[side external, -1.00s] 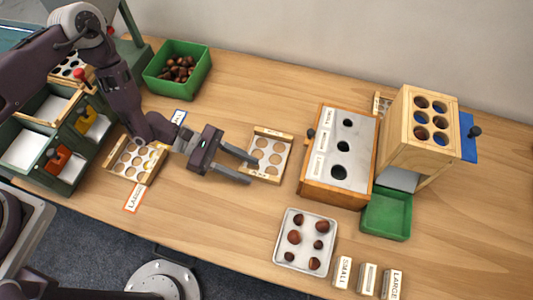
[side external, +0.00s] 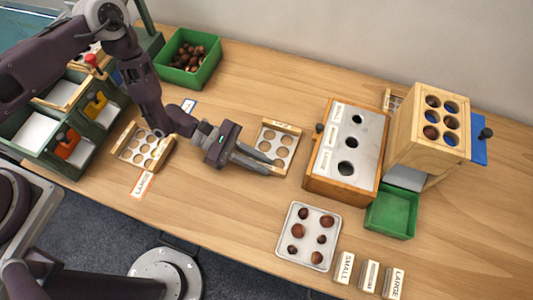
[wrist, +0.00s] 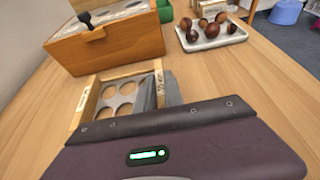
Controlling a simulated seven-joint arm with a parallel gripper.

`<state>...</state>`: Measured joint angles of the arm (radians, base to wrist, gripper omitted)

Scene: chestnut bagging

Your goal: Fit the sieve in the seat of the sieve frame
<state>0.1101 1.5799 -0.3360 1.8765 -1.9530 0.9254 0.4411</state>
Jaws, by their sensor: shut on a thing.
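The sieve (side external: 277,147), a pale wooden frame around a plate with several round holes, lies flat on the table in the middle. My gripper (side external: 268,167) is shut on its near wall. In the wrist view the sieve (wrist: 112,98) shows beyond my gripper, with the grey fingers (wrist: 158,93) at its right wall. The green stand (side external: 100,115) at the left looks like the sieve frame. It has a wooden-edged top opening (side external: 62,93) and white trays with orange and yellow handles. My arm hides part of it.
A second holed sieve (side external: 143,149) lies beside a LARGE label (side external: 142,184). A wooden box with a holed plate (side external: 347,155) stands just right of the held sieve. A white chestnut tray (side external: 308,237), a green chestnut bin (side external: 190,60) and a wooden dispenser (side external: 430,130) stand around.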

